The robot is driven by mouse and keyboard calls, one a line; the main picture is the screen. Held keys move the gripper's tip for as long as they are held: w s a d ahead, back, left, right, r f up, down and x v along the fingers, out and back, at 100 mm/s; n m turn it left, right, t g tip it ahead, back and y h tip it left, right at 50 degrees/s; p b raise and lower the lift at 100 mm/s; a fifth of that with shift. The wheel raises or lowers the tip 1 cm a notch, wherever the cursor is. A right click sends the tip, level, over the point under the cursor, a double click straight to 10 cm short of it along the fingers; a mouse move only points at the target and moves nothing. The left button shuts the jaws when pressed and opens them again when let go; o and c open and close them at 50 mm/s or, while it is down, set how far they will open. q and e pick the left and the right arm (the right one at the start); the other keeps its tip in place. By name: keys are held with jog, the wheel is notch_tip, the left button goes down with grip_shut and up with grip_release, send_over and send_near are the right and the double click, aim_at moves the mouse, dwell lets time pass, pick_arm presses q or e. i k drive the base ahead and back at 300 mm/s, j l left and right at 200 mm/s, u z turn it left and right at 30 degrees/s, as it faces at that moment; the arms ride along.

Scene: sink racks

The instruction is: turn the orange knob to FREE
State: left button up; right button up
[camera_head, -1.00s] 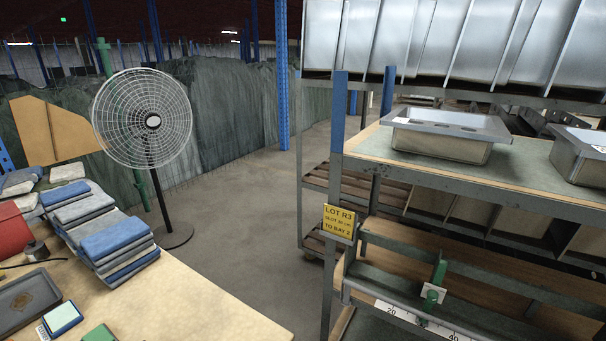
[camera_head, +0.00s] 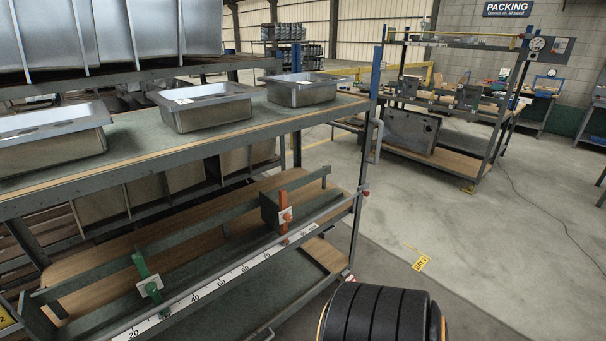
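The plate's lettering and the knob's exact setting are too small to read. A green slider with a green knob (camera_head: 151,288) stands further left on the same rail. A white number scale (camera_head: 203,291) runs along the rail below both. A dark ribbed cylinder, apparently part of my arm, shows at the bottom edge. Neither of my grippers is in view.
Metal sinks (camera_head: 302,89) stand on the rack's upper shelf (camera_head: 240,133). The rack's end post (camera_head: 364,160) is right of the orange slider. Open concrete floor (camera_head: 440,220) lies to the right, with a yellow floor label (camera_head: 421,263). A second rack (camera_head: 425,150) stands farther back.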

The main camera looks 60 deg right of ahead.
aim_at(287, 217)
jog(key=z, duration=1.95)
